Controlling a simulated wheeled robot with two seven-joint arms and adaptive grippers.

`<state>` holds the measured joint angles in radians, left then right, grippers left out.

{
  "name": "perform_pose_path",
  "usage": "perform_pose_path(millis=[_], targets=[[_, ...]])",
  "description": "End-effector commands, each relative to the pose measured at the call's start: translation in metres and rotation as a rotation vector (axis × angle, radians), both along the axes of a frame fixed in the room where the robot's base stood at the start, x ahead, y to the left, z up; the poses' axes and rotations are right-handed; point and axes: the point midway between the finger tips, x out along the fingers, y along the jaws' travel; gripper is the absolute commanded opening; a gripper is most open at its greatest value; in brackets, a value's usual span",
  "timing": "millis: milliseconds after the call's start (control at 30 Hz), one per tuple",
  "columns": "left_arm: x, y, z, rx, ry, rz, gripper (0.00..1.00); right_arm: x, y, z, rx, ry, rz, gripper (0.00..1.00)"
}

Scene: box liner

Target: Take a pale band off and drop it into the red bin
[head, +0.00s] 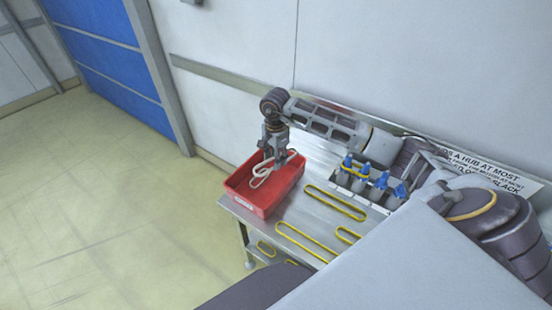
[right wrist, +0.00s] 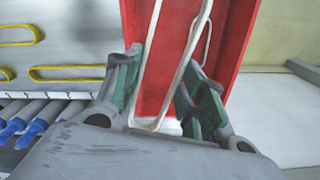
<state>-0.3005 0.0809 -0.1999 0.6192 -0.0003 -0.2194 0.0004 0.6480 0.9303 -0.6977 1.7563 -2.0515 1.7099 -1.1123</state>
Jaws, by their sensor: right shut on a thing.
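My right gripper (head: 275,154) is above the red bin (head: 232,193), shut on a pale band (head: 262,172) that hangs in a loop over the bin. In the right wrist view the pale band (right wrist: 147,60) runs between the two fingers of the gripper (right wrist: 160,62), with the red bin (right wrist: 232,70) behind it. Whether the band's lower end touches the bin floor I cannot tell. My left gripper is not in view.
Several yellow bands (head: 335,203) lie flat on the metal table (head: 292,212). A rack of blue-topped bottles (head: 361,178) stands at the back right, before a printed sign (head: 490,172). The bin sits at the table's left end. A wall rises behind.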

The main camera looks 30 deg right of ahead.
Motion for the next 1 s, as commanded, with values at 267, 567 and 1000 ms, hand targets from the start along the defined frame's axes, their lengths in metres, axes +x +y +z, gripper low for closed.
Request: perform_pose_path(millis=[267, 567, 1000], targets=[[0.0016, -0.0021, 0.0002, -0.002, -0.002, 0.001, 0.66, 0.0049, 0.0008, 0.0003, -0.001, 0.000, 0.154, 0.21], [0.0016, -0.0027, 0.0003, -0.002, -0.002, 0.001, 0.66, 0.0060, 0.0014, 0.0001, -0.001, 0.000, 0.283, 0.21], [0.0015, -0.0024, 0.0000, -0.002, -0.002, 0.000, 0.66, 0.0059, 0.0014, -0.0002, -0.001, 0.000, 0.292, 0.21]])
